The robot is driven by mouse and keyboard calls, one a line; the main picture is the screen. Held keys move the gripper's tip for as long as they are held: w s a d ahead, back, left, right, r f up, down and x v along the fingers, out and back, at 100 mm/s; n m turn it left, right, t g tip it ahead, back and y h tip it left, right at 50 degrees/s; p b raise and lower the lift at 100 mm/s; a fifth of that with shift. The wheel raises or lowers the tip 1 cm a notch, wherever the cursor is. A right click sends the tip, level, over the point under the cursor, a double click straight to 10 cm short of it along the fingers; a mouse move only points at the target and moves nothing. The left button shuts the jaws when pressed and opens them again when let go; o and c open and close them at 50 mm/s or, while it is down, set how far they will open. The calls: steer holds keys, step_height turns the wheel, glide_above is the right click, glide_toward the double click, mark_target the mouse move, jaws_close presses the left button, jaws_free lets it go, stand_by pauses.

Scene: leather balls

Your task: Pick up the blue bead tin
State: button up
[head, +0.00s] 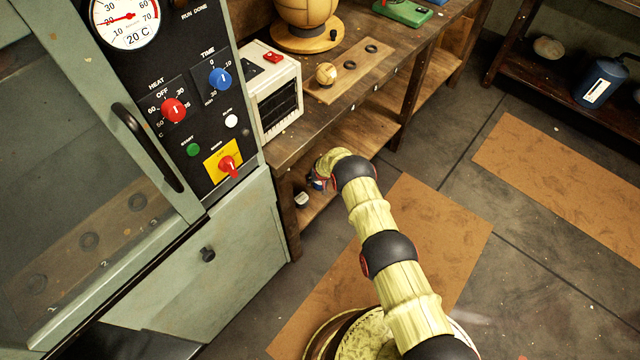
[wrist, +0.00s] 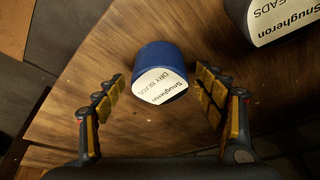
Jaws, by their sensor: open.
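The blue bead tin (wrist: 160,55) shows in the middle of the wrist view, with a white label reading "Snugheron DRY BEADS" on it. It rests on a brown wooden board. My gripper (wrist: 160,86) is open, one finger to each side of the tin's near part, with a visible gap on both sides. The fingers do not appear to touch it. In the head view, my arm reaches to the lower shelf of the workbench, and my gripper (head: 319,181) is small there and partly hidden by my wrist. I cannot clearly pick out the blue tin in that view.
A larger dark tin (wrist: 285,28) with a white "Snugheron" label stands at upper right in the wrist view, near the right finger. In the head view, the bench top (head: 335,125) overhangs the lower shelf (head: 385,130), and a grey-green cabinet (head: 245,235) stands left.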

steer(key=shift+c, duration=0.6)
steer(key=c, duration=1.1)
steer(key=shift+r, duration=0.1)
steer(key=shift+c, duration=0.5)
